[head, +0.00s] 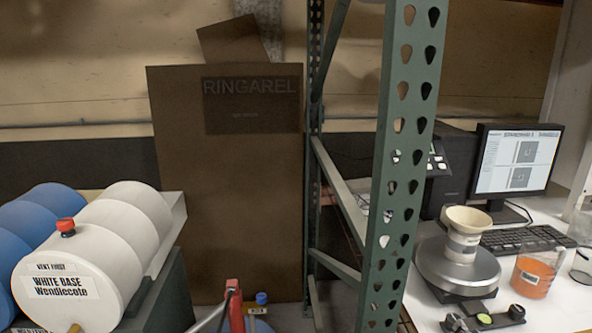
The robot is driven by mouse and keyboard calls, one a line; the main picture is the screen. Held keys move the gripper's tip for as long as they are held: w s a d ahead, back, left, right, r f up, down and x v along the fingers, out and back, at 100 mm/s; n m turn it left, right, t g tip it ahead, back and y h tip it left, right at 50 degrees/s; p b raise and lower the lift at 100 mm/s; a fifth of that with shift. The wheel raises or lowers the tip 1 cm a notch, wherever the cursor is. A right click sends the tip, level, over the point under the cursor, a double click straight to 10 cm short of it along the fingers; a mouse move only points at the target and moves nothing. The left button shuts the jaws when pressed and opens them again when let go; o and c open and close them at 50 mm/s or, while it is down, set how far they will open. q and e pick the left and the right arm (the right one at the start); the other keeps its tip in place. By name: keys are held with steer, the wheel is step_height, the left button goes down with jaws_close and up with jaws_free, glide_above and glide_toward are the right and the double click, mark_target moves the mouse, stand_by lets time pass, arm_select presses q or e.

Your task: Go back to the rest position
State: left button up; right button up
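Neither of my grippers can be made out in the head view. No arm of mine comes in clearly from the left or the right. Whether my grippers hold anything is hidden. A small dark object with yellow-green spots (485,319) shows at the bottom edge on the white bench; I cannot tell for sure what it is.
A white drum (75,280) labelled "WHITE BASE" lies beside blue drums (45,207) at left. A green perforated rack post (399,150) stands mid-right. The white bench (560,310) holds a scale (458,268), a funnel-topped container (465,235), an orange-filled beaker (535,272) and a monitor (515,165).

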steer(key=s+a+f+n+g+y, duration=0.2)
steer(key=s+a+f+n+g, duration=0.3)
steer(key=s+a+f, duration=0.55)
steer(key=s+a+f+n+g+y, duration=0.1)
steer(key=s+a+f+n+g, duration=0.15)
steer(key=s+f, duration=0.4)
steer(key=s+a+f+n+g, duration=0.2)
steer(key=s+f+n+g, duration=0.1)
steer(key=s, duration=0.6)
step_height(320, 180, down, 27)
steer(key=s+g, duration=0.2)
steer(key=s+d+f, duration=0.3)
steer(key=s+f, duration=1.2)
steer(key=s, duration=0.1)
steer(key=shift+s+g, duration=0.2)
steer(key=shift+g, duration=0.15)
